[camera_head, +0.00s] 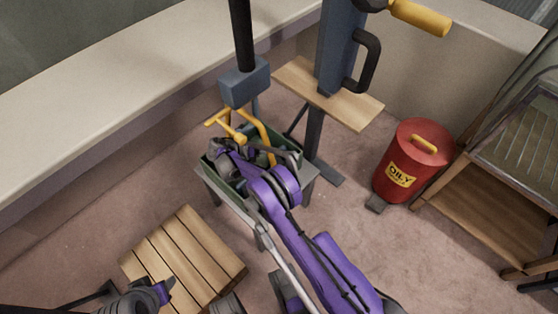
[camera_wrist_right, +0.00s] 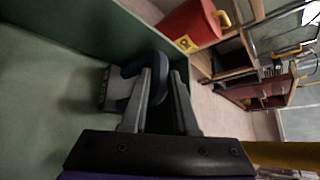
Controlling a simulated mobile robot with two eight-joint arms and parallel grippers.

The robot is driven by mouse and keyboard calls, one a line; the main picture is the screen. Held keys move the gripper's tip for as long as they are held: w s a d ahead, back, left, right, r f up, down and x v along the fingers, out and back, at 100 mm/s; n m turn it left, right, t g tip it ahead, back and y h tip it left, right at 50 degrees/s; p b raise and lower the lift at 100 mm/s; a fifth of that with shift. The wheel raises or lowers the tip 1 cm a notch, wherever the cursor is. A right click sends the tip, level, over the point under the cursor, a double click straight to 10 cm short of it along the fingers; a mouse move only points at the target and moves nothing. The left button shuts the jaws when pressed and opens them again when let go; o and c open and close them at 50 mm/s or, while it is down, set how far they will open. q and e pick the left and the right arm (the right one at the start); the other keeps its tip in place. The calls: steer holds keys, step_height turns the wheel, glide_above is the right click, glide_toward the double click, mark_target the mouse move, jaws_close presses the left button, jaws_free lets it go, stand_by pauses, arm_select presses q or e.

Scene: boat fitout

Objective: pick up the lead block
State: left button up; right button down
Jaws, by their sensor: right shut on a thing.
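In the right wrist view, a grey block (camera_wrist_right: 108,90) with a dark, rounded handle (camera_wrist_right: 152,62) is inside a green-walled bin (camera_wrist_right: 85,22); I take it for the lead block. My right gripper (camera_wrist_right: 163,88) is shut on the dark handle, one finger on each side. In the head view, my purple right arm reaches down into the green bin (camera_head: 291,160) on a grey stand; the block cannot be made out there. My left gripper (camera_head: 160,292) is at the bottom left beside the slatted wood, away from the bin; its fingers are unclear.
A yellow bar (camera_head: 258,135) and a dark post with a grey box (camera_head: 244,82) stand close at the bin. A blue column with a wooden shelf (camera_head: 345,105) is behind. A red oily-waste can (camera_head: 404,172) is right. A slatted wooden platform (camera_head: 185,255) lies left.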

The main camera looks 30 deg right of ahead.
steer(key=shift+r, duration=0.25)
stand_by(0.3)
